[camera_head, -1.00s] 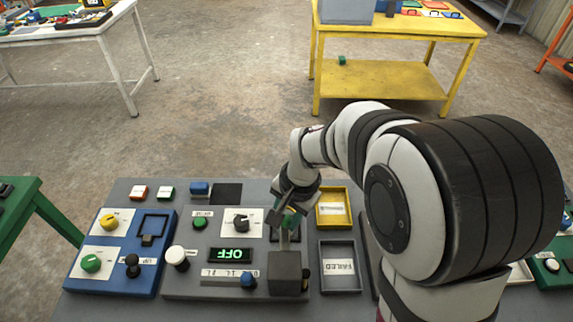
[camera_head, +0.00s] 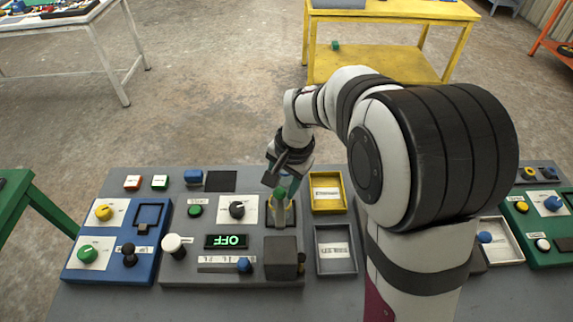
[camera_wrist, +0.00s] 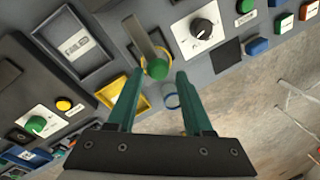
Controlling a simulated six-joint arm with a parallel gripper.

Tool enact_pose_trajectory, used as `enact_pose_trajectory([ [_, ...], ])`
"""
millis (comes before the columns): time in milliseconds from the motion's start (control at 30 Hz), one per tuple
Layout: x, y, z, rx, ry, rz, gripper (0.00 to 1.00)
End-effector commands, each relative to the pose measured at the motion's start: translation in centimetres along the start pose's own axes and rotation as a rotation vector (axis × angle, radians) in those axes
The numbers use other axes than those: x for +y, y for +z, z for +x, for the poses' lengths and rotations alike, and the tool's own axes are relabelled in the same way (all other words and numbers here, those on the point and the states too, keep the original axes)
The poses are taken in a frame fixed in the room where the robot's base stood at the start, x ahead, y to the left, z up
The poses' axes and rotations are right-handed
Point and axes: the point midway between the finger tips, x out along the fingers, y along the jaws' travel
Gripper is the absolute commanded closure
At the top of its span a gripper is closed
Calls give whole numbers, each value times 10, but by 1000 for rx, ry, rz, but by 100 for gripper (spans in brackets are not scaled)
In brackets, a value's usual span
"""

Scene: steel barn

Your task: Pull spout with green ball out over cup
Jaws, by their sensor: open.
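In the wrist view the bar (camera_wrist: 143,37) and green ball (camera_wrist: 157,70) appear between my fingertips. My gripper (camera_wrist: 158,76) is open, its two green fingers apart on either side of the ball in the picture; I cannot tell whether they touch it. A yellow curved rim shows partly behind the ball, and a small blue ring lies beyond it; I cannot tell which is the cup.
A yellow tray (camera_head: 327,208) and a grey tray (camera_head: 336,267) sit right of the spout. A black knob (camera_head: 237,209) and a display reading OFF (camera_head: 226,241) are to its left. A blue panel (camera_head: 73,262) stands farther left. Bare floor lies beyond the table.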

Motion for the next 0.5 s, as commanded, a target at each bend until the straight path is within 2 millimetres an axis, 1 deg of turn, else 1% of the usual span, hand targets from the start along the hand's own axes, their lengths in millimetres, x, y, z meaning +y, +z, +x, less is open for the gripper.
enact_pose_trajectory([
  [167,-1,-1,-49,7,-5,0,49],
  [200,-1,-1,-62,6,-6,2,49],
  [300,0,-1,-94,7,-5,1,49],
  [400,0,-1,-119,6,-5,1,49],
  [500,0,-1,-134,5,-3,0,49],
])
